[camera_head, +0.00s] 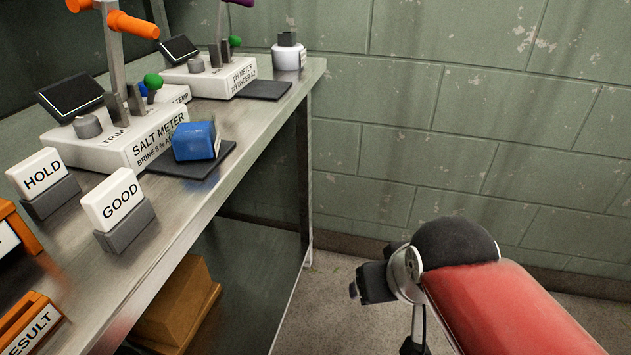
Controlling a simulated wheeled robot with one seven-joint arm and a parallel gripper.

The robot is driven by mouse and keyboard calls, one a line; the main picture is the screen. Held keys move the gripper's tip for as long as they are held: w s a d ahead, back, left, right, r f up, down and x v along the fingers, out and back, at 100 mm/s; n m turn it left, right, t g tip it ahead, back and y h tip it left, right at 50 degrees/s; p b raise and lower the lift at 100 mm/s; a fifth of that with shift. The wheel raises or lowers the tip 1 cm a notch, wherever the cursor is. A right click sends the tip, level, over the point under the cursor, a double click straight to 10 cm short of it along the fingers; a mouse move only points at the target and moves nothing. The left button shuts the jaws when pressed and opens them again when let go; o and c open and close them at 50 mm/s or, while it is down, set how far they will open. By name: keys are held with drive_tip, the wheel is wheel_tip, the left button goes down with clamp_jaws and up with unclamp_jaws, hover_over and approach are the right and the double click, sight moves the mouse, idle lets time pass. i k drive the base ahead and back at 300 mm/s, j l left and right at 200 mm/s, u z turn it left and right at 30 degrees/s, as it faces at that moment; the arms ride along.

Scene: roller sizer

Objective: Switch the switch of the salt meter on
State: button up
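The salt meter (118,145) is a white box on the metal bench at the left, labelled "SALT METER". It bears a tilted black screen (70,97), a grey knob (87,127) by the word "TRIM", and grey upright pieces (116,110). A green ball (153,81) shows at its back right; whether it tips the meter's switch I cannot tell. The switch's position is not clear. My gripper (372,284), dark and partly hidden at the end of my red arm, is off the bench to the right, well apart from the meter. Its fingers cannot be made out.
A blue block (194,141) sits on a dark pad (217,163) right of the meter. "HOLD" (42,174) and "GOOD" (115,200) blocks stand in front. A pH meter (207,80) and white jar (289,56) are behind. An orange-handled stand (112,45) rises over the salt meter.

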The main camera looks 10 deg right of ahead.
sight(152, 82)
drive_tip(key=u, duration=1.2)
